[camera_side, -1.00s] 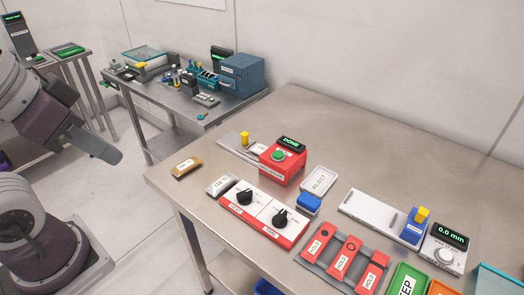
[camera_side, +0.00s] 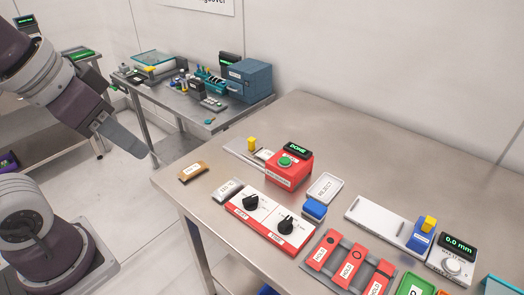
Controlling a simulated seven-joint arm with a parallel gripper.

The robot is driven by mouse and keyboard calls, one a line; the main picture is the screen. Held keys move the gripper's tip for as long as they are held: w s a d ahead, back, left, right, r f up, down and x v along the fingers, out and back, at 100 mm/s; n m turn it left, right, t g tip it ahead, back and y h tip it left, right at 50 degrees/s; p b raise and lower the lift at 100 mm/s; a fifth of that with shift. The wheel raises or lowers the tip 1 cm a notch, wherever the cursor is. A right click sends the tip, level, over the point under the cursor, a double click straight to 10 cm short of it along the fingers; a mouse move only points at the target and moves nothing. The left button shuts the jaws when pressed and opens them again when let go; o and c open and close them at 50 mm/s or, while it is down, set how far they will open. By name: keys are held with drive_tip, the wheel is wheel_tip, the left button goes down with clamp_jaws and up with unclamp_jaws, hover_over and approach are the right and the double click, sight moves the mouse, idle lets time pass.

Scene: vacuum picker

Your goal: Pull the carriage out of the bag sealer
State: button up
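The bag sealer appears to be the red box (camera_side: 284,176) with a green button on top and a small screen reading DONE. A grey flat track (camera_side: 236,146) runs out of its left side. My gripper (camera_side: 125,141) is at the left, off the bench edge and well away from the knob. Its grey end shows side-on, so its opening is hidden.
A red-and-white panel with two black dials (camera_side: 267,219) lies in front of the sealer. A brown block (camera_side: 192,172), a white REJECT tray (camera_side: 325,187) and a blue block (camera_side: 314,209) are nearby. A second track with a blue, yellow-topped slider (camera_side: 421,237) is at right.

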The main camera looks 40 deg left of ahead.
drive_tip(key=shift+o, duration=0.4)
drive_tip(key=w+a, duration=0.1)
drive_tip(key=w, duration=1.1)
drive_tip(key=shift+w+a+f+g, duration=0.2)
drive_tip(key=shift+w+a+g, duration=0.1)
drive_tip(key=shift+a, duration=0.1)
approach(251, 140)
drive_tip(key=x, duration=0.2)
drive_tip(key=shift+g, duration=0.3)
drive_tip(key=x, duration=0.5)
drive_tip(key=shift+w+f, duration=0.25)
drive_tip(key=shift+w, duration=0.05)
drive_tip(key=shift+w+f, duration=0.2)
drive_tip(key=shift+f, duration=0.25)
clamp_jaws()
